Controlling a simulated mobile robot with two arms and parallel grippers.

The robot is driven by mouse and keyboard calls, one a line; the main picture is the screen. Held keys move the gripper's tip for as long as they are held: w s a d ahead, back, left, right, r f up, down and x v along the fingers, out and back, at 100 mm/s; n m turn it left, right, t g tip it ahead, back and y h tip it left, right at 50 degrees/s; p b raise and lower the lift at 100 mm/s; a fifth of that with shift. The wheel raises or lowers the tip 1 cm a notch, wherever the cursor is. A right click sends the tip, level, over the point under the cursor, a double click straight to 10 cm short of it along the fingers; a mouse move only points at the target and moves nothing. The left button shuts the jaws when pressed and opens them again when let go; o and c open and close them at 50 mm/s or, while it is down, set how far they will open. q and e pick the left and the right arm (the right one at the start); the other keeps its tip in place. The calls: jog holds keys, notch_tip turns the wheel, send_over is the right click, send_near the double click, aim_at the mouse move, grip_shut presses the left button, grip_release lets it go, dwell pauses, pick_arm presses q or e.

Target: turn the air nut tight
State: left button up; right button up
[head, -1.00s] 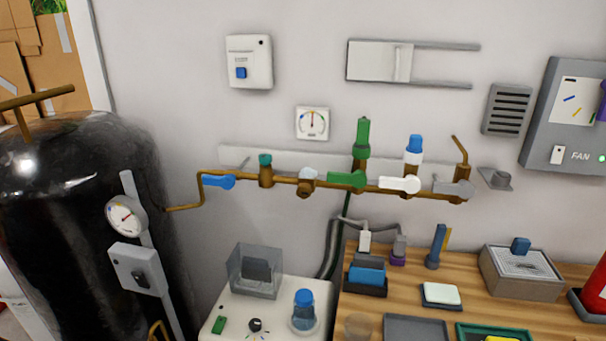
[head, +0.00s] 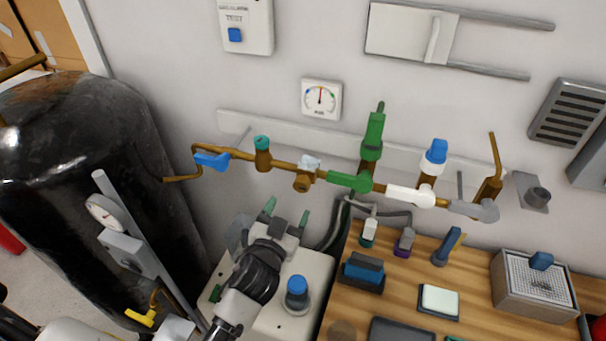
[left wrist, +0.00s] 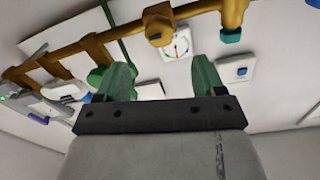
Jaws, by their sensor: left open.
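A brass pipe (head: 282,167) with several fittings runs along the wall. A brass nut-like fitting (head: 302,184) hangs under a pale blue-white handle (head: 309,163) mid-pipe; the nut shows in the left wrist view (left wrist: 158,30) as a hex shape. A teal-topped fitting (head: 262,150) stands left of it. Nothing readable labels which fitting is the air nut. My left gripper (head: 287,212) is open and empty, its two teal fingers pointing up below the nut and apart from it. In the left wrist view, the nut is beyond and between the fingers. My right gripper is not in view.
A green valve (head: 349,182), a white valve (head: 410,196) and a blue lever (head: 212,161) sit on the same pipe. A black tank (head: 80,150) stands left. A blue-capped jar (head: 297,291) and a wooden bench (head: 400,275) are below. A gauge (head: 321,99) hangs above.

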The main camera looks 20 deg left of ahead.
aim_at(301, 187)
pick_arm(q)
jog(key=w+p, duration=0.1)
jog(key=w, duration=0.2)
jog(key=shift+w+r, duration=0.15)
jog(key=shift+r, duration=0.05)
jog(key=w, duration=0.5)
jog(key=shift+w+d+f+p, duration=0.2)
jog(key=shift+w+p, duration=0.05)
jog(key=shift+p, duration=0.15)
jog(key=shift+w, duration=0.35)
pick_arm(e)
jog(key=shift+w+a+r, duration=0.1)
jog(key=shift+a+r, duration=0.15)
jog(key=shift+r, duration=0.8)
pick_arm(q)
jog(key=c, duration=0.9)
